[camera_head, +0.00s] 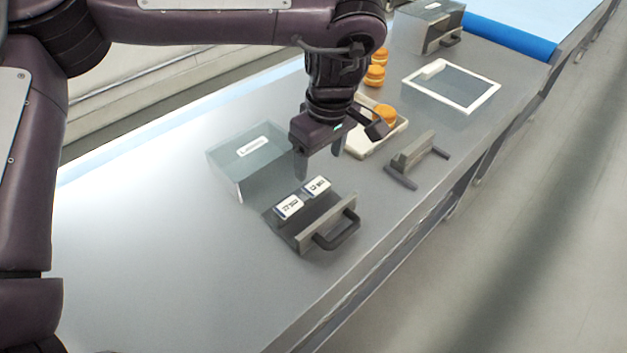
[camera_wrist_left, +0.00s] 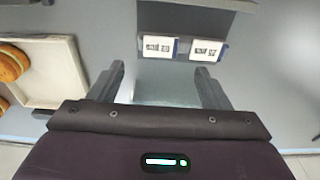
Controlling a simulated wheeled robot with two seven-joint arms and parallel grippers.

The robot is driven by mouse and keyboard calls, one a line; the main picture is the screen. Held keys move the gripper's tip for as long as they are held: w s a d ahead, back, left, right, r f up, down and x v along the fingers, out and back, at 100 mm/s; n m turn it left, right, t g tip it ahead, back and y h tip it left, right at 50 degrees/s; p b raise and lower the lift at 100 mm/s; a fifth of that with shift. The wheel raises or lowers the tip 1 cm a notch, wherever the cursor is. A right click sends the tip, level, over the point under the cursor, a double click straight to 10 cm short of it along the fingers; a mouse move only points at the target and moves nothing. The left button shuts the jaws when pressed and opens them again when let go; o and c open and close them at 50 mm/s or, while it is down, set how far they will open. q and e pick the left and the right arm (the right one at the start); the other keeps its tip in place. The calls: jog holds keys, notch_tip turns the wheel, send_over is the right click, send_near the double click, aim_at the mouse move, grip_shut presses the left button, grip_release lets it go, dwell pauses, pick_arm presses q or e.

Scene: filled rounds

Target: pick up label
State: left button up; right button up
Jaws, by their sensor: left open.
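Two small white labels with dark print lie side by side on a dark flat holder with a raised grey plate and a black handle (camera_head: 337,230). In the head view one label (camera_head: 288,207) is nearer the left and the other label (camera_head: 316,187) is to its right. The wrist view shows them as a left label (camera_wrist_left: 158,47) and a right label (camera_wrist_left: 207,50). My left gripper (camera_head: 318,165) is open and empty, pointing down above the table just behind the labels. In the wrist view its fingers (camera_wrist_left: 160,78) are spread below the labels. My right gripper is not in view.
A clear box (camera_head: 225,165) stands left of the gripper. A white tray (camera_head: 362,148) with an orange-brown round item (camera_head: 384,115) is behind it. A second handled piece (camera_head: 412,157), a white frame (camera_head: 452,85) and another box (camera_head: 428,27) are farther right. The table's front left is clear.

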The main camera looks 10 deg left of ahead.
aim_at(316, 187)
pick_arm(q)
jog(key=shift+d+f, duration=0.1)
jog(key=shift+f, duration=0.45)
jog(key=f, duration=0.1)
jog(key=f+p, duration=0.1)
jog(key=f, duration=0.1)
jog(key=f+p, duration=0.1)
jog(key=shift+a+f, duration=0.2)
jog(key=shift+a, duration=0.15)
jog(key=shift+f, duration=0.4)
jog(key=shift+c, duration=0.5)
jog(key=shift+s, duration=0.1)
jog(key=c, duration=0.6)
jog(key=shift+c, duration=0.3)
